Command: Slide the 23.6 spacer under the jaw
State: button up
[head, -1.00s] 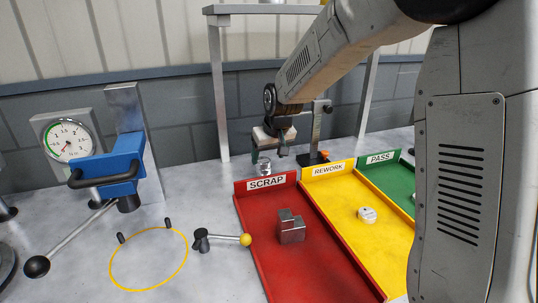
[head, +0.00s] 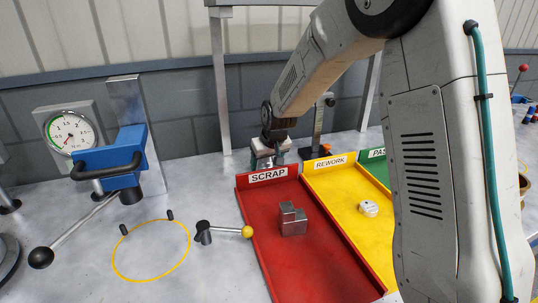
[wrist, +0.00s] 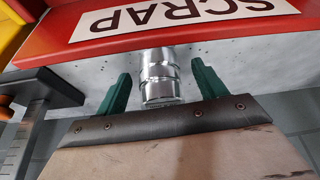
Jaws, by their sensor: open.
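A shiny banded metal cylinder (wrist: 160,75), with no size mark readable, stands behind the SCRAP bin. In the wrist view it is between the two green fingers of my gripper (wrist: 160,82), with a visible gap on each side. My gripper is open. In the head view my gripper (head: 268,158) is low behind the bin and mostly hides the cylinder. A height gauge (head: 319,122) with an upright column stands just right of my gripper. The space under the jaw is unclear.
The red SCRAP bin (head: 256,240) holds a stepped metal block (head: 292,219). The yellow REWORK bin (head: 345,240) holds a white round piece (head: 369,208). The green PASS bin (head: 372,166) is partly hidden by my arm. A blue dial press (head: 118,160) stands left.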

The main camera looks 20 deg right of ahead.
jog(key=shift+w+f, duration=0.15)
jog(key=shift+f, duration=0.15)
